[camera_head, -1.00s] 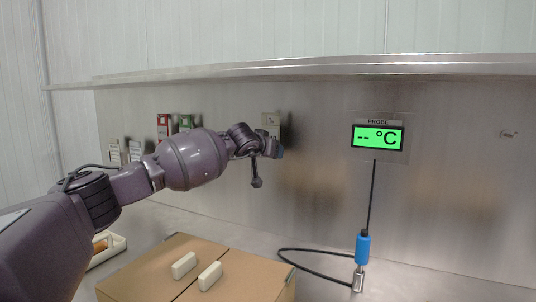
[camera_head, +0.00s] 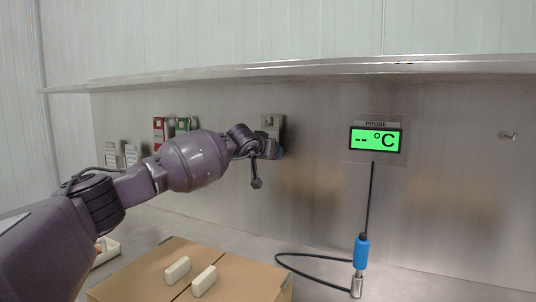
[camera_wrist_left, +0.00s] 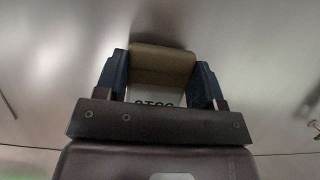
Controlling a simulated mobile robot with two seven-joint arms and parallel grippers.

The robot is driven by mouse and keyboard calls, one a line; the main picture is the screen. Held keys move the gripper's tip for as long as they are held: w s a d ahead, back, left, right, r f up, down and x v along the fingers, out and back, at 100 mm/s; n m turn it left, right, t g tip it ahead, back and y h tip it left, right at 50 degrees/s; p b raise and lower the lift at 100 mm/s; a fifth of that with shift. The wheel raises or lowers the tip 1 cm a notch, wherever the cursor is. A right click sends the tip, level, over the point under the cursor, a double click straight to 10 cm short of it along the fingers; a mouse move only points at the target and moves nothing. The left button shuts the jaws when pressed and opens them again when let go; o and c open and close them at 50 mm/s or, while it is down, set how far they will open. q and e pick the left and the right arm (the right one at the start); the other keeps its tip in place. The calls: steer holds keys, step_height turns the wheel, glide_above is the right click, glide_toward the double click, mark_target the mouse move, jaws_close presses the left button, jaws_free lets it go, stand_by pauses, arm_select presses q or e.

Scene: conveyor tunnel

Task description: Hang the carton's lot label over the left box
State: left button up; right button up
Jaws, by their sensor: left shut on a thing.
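My left gripper (camera_head: 268,150) is shut on a label with a tan top (camera_head: 272,121), up in front of the steel back wall. In the left wrist view the label (camera_wrist_left: 162,62) sits between the two dark blue fingers (camera_wrist_left: 160,85). Its white face shows part of some dark print, mostly hidden by the gripper. A brown carton (camera_head: 238,276) stands on the counter below, with two white blocks (camera_head: 178,270) on its top. I cannot tell which thing is the left box. My right gripper is not in view.
A red tag (camera_head: 158,128), a green tag (camera_head: 182,124) and white cards (camera_head: 112,152) are on the wall at left. A probe display (camera_head: 376,139) and blue-handled probe (camera_head: 361,252) are at right. A shelf (camera_head: 330,68) runs above. A small hook (camera_head: 508,135) is far right.

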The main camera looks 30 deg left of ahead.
arm_select(q)
steer(key=shift+f, duration=0.5)
steer(key=shift+f, duration=0.4)
stand_by(0.3)
steer(key=o, duration=1.4)
steer(key=shift+c, duration=0.2)
